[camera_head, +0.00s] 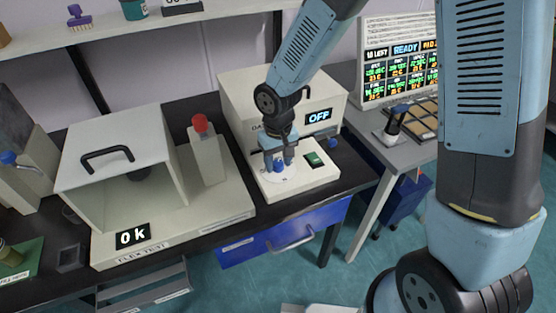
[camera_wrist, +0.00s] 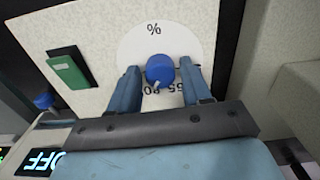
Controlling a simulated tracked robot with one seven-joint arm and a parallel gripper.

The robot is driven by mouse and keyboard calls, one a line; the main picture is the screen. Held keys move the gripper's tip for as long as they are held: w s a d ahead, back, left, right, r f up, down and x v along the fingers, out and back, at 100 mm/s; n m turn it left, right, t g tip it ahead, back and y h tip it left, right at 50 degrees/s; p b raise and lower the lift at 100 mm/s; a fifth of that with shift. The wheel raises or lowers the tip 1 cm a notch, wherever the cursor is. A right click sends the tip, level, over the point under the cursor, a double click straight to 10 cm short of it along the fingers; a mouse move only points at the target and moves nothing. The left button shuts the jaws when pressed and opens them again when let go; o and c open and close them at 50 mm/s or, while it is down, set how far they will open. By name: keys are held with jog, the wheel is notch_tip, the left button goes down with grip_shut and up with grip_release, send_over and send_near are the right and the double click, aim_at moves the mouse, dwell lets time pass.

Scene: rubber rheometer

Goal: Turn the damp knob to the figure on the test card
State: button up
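The blue damp knob (camera_wrist: 160,70) sits on a round white dial (camera_wrist: 190,42) with a percent sign and figures, partly hidden; "65" and "70" seem to show upside down beside the knob's pointer. My gripper (camera_wrist: 163,78) has its two blue fingers apart, one on each side of the knob, with gaps visible between fingers and knob. In the head view my gripper (camera_head: 278,155) is down at the knob (camera_head: 278,166) on the device's front deck. I cannot make out a test card with certainty.
A green rocker switch (camera_wrist: 69,70) lies beside the dial, and the device display (camera_head: 319,117) reads OFF. A second blue knob (camera_wrist: 43,101) is near the display. A box with a red-topped post (camera_head: 200,124) stands to the left. A lit status screen (camera_head: 400,65) is behind.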

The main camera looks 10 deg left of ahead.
aim_at(279, 162)
jog(key=c, duration=0.8)
jog(key=shift+n, duration=1)
jog(key=o, duration=1.1)
jog(key=shift+c, duration=0.2)
notch_tip(279, 162, up, 14)
jog(key=shift+f, duration=0.15)
jog(key=shift+w, duration=0.1)
